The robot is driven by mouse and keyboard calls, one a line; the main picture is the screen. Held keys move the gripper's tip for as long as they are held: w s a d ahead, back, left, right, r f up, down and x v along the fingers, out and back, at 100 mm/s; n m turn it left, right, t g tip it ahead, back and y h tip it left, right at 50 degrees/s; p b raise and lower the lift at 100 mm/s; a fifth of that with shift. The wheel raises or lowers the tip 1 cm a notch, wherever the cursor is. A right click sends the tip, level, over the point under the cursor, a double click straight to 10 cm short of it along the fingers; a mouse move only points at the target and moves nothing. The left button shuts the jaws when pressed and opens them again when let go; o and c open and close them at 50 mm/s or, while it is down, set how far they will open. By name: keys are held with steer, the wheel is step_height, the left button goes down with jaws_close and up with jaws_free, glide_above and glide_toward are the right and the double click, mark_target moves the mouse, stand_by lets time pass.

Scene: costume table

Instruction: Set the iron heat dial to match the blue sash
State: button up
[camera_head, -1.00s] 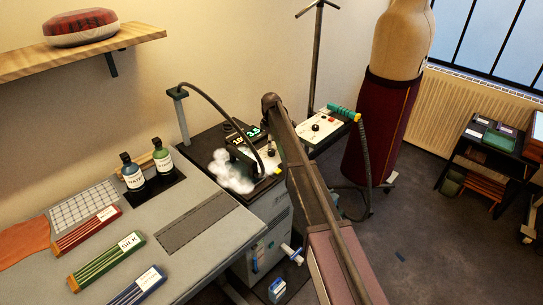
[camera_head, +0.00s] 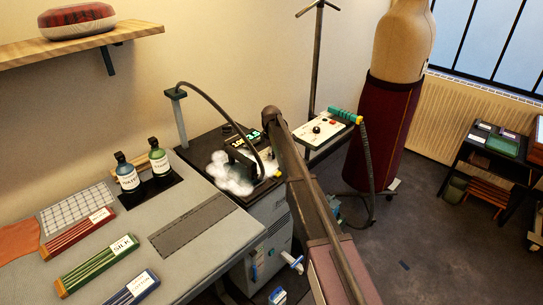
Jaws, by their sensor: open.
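The blue labelled bundle (camera_head: 136,290) lies at the front of the table; its label is too small to read. It is the only blue folded cloth I see. The iron station (camera_head: 212,140) stands behind the table, with two lit number readouts (camera_head: 245,135) on a dark display. A dark iron (camera_head: 240,156) sits there in white steam (camera_head: 230,175).
Red (camera_head: 80,232) and green SILK (camera_head: 98,264) bundles and two bottles (camera_head: 128,178) are on the table. A dark hose (camera_head: 225,103) arches over the station. A second panel with a black knob (camera_head: 317,130) stands right.

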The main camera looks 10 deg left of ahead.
jaws_close()
steer(key=shift+d, duration=0.15)
